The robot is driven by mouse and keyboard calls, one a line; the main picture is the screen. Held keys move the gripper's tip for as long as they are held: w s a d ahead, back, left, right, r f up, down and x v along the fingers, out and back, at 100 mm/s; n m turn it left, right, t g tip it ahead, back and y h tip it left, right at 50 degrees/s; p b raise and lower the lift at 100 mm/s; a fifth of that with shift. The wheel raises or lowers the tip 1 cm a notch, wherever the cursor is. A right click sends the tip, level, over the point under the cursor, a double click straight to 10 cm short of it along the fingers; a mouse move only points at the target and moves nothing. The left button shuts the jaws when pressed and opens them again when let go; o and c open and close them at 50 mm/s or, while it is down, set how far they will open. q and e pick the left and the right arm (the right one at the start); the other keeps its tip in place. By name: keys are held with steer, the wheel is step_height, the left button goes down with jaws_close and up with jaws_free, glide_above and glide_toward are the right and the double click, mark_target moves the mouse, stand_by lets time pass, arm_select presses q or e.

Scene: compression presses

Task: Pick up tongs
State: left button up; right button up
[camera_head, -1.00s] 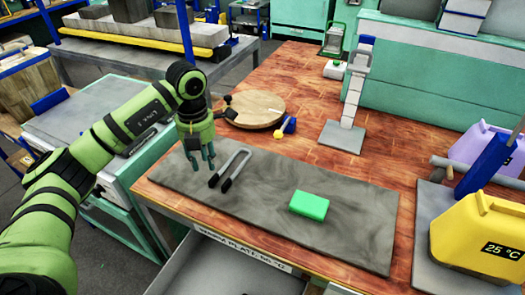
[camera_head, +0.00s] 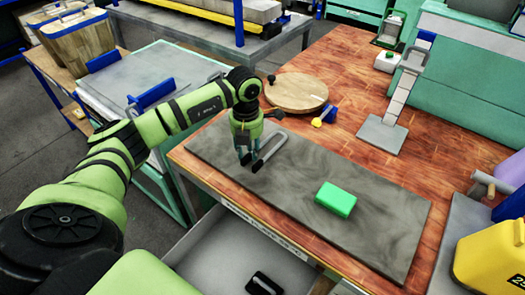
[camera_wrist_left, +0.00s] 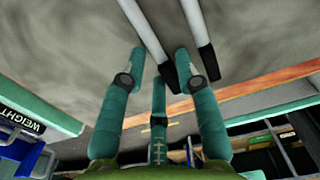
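The tongs (camera_head: 272,142) are a grey U-shaped tool with black tips, lying on the grey mat (camera_head: 375,222) near its left end. My left gripper (camera_head: 246,161) is beside the black-tipped end and partly hides it in the head view. In the left wrist view, the fingers of my left gripper (camera_wrist_left: 162,72) are spread apart. One black tip of the tongs (camera_wrist_left: 168,75) appears between the fingers and the other beside the right finger. I cannot tell whether the fingers touch the tongs. My right gripper is not in view.
A green block (camera_head: 336,198) lies on the mat right of the tongs. A round wooden board (camera_head: 297,92) and a blue-yellow item (camera_head: 323,117) lie behind it. A drawer (camera_head: 225,262) is open below the table's front edge. A yellow canister (camera_head: 488,253) stands at right.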

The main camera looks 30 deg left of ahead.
arm_select(q)
jaws_close()
steer(key=shift+w+r, duration=0.1)
steer(key=shift+r, duration=0.1)
